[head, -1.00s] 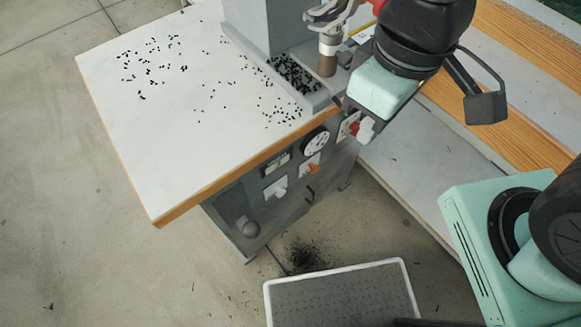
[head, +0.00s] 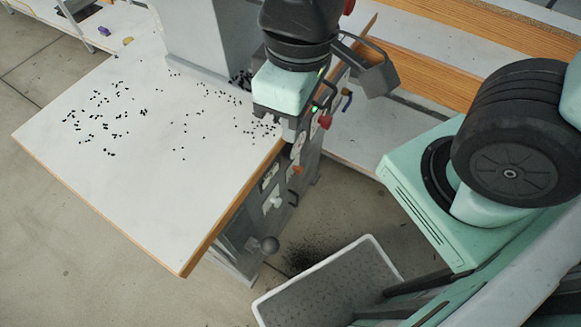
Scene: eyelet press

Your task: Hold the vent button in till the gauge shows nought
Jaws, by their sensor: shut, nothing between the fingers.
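The grey press cabinet (head: 240,222) stands under the white worktop, its front panel seen at a steep slant. The gauge (head: 298,146) shows only as a narrow pale sliver beside my gripper, and I cannot read its needle. A round grey knob (head: 269,245) sticks out low on the panel; I cannot tell whether it is the vent button. White switches (head: 272,201) and an orange one (head: 297,170) sit higher up. My gripper (head: 290,133) is shut and empty, by the worktop's right edge near the top of the panel. I cannot tell whether it touches anything.
Black bits lie scattered over the white worktop (head: 150,190). A pale-rimmed tray (head: 315,268) stands on the floor before the cabinet, beside a dark spill (head: 312,252). A bench with wooden edging (head: 440,75) runs along the right. Red and blue handles (head: 325,120) show beyond my gripper.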

